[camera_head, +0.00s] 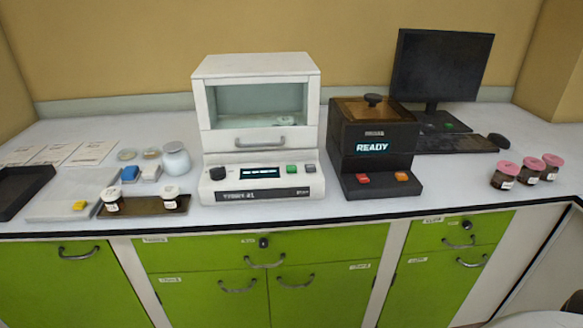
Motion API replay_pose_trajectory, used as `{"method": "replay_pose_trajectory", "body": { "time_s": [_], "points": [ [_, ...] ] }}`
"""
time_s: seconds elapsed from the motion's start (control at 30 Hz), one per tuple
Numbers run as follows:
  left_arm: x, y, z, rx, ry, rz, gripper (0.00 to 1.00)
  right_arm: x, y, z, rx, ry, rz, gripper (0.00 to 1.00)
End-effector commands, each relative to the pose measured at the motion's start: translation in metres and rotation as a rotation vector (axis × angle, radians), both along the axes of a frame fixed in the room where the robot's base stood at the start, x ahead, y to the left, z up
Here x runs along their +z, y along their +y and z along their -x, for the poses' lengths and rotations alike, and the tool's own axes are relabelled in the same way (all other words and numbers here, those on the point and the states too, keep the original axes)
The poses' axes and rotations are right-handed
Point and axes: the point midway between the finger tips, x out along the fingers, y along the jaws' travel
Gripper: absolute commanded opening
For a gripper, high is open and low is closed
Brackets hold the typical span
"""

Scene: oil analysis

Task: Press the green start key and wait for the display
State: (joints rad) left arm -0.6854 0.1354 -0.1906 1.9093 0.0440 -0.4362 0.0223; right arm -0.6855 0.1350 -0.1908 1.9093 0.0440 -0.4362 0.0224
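The green key (292,169) is on the front panel of a white balance-like instrument (261,192) in the middle of the bench. A small dark display (260,172) with pale marks, too small to read, is left of the key. A grey key (310,168) is to its right, and a black knob (217,173) is at the panel's left end. The instrument's glass-fronted chamber (230,103) appears closed. Neither of my grippers is in view.
A black unit (345,148) reading "READY" stands right of the instrument. Jars with pink lids (508,168) stand far right, near a monitor (440,65). Small bottles (170,199) on a brown tray (145,207) and a white jar (176,159) are left. Bench space before the instrument is narrow.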

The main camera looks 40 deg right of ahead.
Motion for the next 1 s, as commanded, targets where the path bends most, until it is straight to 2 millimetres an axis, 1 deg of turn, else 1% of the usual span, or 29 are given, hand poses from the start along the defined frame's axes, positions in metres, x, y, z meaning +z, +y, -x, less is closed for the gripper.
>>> {"method": "replay_pose_trajectory", "body": {
  "time_s": [0.03, 0.1, 0.13, 1.0],
  "points": [
    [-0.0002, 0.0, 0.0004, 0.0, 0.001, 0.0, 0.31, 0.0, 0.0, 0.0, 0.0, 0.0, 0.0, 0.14],
    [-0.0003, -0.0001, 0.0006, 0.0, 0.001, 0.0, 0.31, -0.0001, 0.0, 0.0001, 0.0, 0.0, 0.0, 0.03],
    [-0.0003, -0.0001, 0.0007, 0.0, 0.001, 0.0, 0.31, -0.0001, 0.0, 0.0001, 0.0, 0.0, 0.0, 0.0],
    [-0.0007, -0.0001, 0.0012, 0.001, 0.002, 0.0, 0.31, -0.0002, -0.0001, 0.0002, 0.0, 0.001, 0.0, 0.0]
  ]
}}
